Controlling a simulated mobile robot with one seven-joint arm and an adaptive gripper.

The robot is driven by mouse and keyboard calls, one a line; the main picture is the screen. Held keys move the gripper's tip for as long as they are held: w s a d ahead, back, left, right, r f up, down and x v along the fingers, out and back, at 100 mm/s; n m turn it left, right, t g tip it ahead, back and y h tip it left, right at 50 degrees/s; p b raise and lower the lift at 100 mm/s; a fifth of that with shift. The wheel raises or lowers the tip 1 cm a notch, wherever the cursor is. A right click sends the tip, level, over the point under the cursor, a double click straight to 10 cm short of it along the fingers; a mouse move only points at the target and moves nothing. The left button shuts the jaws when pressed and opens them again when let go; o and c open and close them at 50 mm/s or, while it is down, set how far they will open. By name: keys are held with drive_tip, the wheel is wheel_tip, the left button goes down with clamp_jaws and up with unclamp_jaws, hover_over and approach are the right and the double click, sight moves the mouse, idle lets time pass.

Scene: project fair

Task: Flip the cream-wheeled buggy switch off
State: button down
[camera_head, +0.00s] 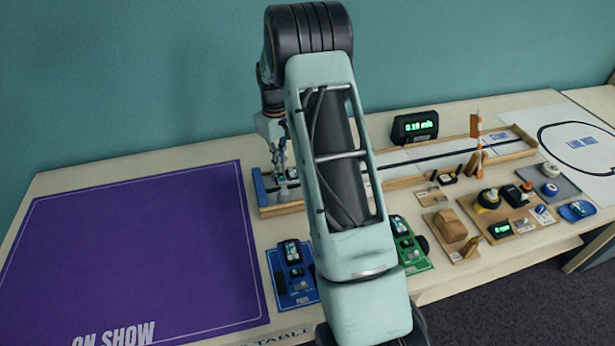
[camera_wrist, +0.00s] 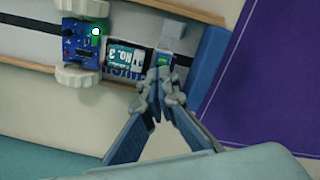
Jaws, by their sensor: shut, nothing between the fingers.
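The cream-wheeled buggy sits in the left end of the long wooden track (camera_head: 405,182). In the wrist view it shows a blue circuit board (camera_wrist: 78,45), a lit green light (camera_wrist: 96,31), a cream wheel (camera_wrist: 78,78) and a dark-framed label reading NO. 3 (camera_wrist: 125,57). My gripper (camera_wrist: 160,74) is shut and empty, its fingertips over the buggy's end beside the label. A small part with a green patch (camera_wrist: 165,58) shows just past the tips; I cannot make out the switch lever or whether the tips touch it. In the head view my gripper (camera_head: 281,172) points down at the track's left end.
A blue end block (camera_wrist: 207,67) closes the track close to my fingers. A purple mat (camera_head: 140,250) lies left of it. A display reading about 0.19 m/s (camera_head: 415,127) stands behind the track. Blue (camera_head: 292,287) and green boards, wooden parts and wheels lie in front. My arm hides the middle.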

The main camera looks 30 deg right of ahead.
drive_tip(key=shift+f+b, duration=0.55)
drive_tip(key=shift+f, duration=0.35)
idle(0.4)
drive_tip(key=shift+r+p, duration=2.2)
drive_tip(key=shift+r, duration=1.35)
